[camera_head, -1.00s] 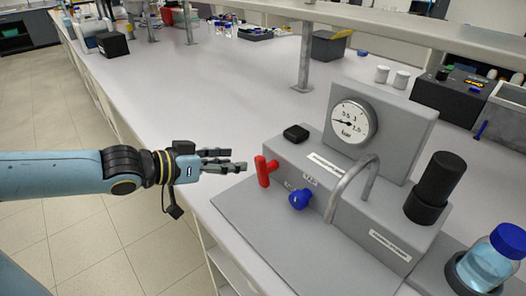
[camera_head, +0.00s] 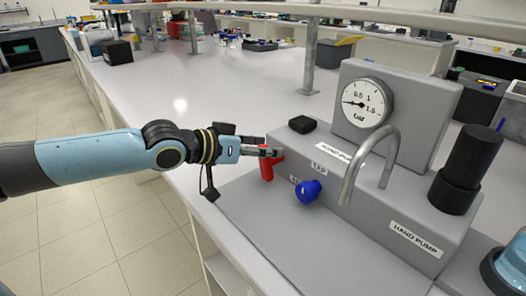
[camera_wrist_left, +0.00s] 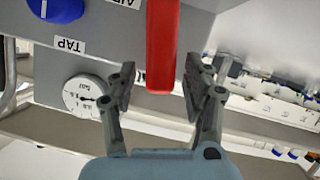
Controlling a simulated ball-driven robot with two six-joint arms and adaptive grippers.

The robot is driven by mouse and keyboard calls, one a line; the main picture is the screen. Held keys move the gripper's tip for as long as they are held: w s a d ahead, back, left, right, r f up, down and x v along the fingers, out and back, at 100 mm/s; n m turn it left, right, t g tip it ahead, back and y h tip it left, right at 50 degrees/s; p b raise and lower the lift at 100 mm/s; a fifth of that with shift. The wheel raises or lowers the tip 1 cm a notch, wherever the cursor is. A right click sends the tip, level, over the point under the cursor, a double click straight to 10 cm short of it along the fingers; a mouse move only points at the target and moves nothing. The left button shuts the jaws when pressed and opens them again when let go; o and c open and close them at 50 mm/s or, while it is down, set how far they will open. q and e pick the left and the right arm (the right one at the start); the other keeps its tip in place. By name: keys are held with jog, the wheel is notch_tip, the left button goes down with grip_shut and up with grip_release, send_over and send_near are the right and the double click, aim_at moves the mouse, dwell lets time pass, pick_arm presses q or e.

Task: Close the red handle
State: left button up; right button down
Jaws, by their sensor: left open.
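The red handle (camera_head: 267,170) sticks out from the left end of the grey rig's front face, left of a blue knob (camera_head: 308,192). My left gripper (camera_head: 274,152) is at the top of the handle in the head view, partly covering it. In the left wrist view, the red handle (camera_wrist_left: 162,50) reaches down between the two open fingers of my left gripper (camera_wrist_left: 158,88). A gap shows between the handle and each finger. The blue knob (camera_wrist_left: 55,8) shows at the upper left there. My right gripper is not in view.
The grey rig carries a pressure gauge (camera_head: 362,103), a curved metal pipe (camera_head: 358,165), a black cylinder (camera_head: 465,165) and a small black block (camera_head: 302,124). A bottle (camera_head: 512,250) stands at the lower right. The white bench (camera_head: 210,105) behind my gripper is clear.

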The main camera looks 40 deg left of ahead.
pick_arm(q)
grip_shut()
jog(key=m+y+p, duration=0.1)
jog(key=p, duration=0.1)
jog(key=shift+d+r+p, duration=0.3)
jog(key=shift+p, duration=0.05)
jog(key=shift+d+f+m+p, duration=0.1)
jog(key=shift+f+m+p, duration=0.05)
jog(key=shift+m+p, duration=0.3)
jog(key=shift+f+y, duration=0.15)
jog(key=shift+y, duration=0.15)
jog(key=shift+c, duration=0.8)
grip_release()
jog(key=shift+o, duration=0.8)
